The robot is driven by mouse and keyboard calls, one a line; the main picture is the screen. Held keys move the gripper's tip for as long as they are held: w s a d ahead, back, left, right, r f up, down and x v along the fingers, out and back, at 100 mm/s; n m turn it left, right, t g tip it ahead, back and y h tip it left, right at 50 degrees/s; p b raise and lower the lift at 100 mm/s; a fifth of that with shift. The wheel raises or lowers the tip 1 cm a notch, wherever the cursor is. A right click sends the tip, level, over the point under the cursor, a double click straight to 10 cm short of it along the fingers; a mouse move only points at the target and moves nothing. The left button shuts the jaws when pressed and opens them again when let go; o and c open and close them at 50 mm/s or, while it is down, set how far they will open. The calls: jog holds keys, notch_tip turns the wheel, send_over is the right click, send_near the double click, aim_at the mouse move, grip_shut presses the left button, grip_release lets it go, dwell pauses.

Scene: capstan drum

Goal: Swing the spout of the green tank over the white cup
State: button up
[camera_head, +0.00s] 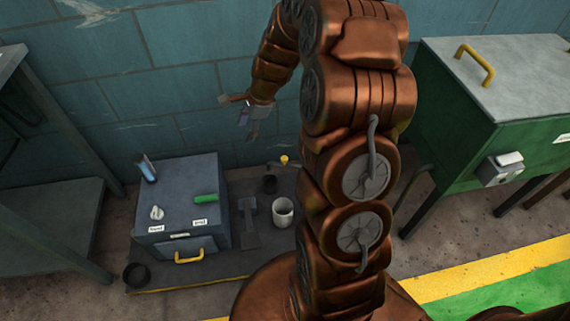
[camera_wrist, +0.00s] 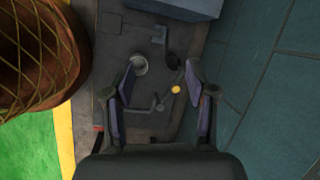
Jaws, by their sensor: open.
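The white cup (camera_head: 283,212) stands upright on the dark mat, left of my arm. It also shows between my fingers in the wrist view (camera_wrist: 140,65). A large green box-like body (camera_head: 489,112) with a grey top stands at the right; I cannot tell whether it is the named tank. A thin bent grey pipe (camera_wrist: 155,107) runs near a yellow knob (camera_wrist: 175,89) by the cup; whether it is the spout is unclear. The knob also shows in the head view (camera_head: 284,160). My gripper (camera_wrist: 163,72) is open and empty, above the mat near the wall.
A grey box (camera_head: 183,207) with a green piece, a knob and a yellow handle stands left of the cup. A flat grey piece (camera_head: 250,225) lies between them. A small black cup (camera_head: 270,184) is behind the white cup. A black bowl (camera_head: 137,275) sits front left. The wall is close behind.

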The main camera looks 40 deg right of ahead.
jog(key=w+d+f+m+t+b, duration=0.1)
jog(key=w+d+f+m+b, duration=0.2)
jog(key=f, duration=0.4)
jog(key=w+d+f+m+b, duration=0.1)
jog(key=d+f+m+b, duration=0.15)
jog(key=d+f, duration=0.4)
jog(key=m+h+b, duration=0.2)
jog(key=m+b, duration=0.2)
jog(key=m, duration=0.3)
send_near(284, 158)
jog(key=f, duration=0.2)
jog(key=shift+t, duration=0.4)
jog(key=shift+b+x, duration=1.55)
jog(key=shift+x, duration=2.05)
grip_shut()
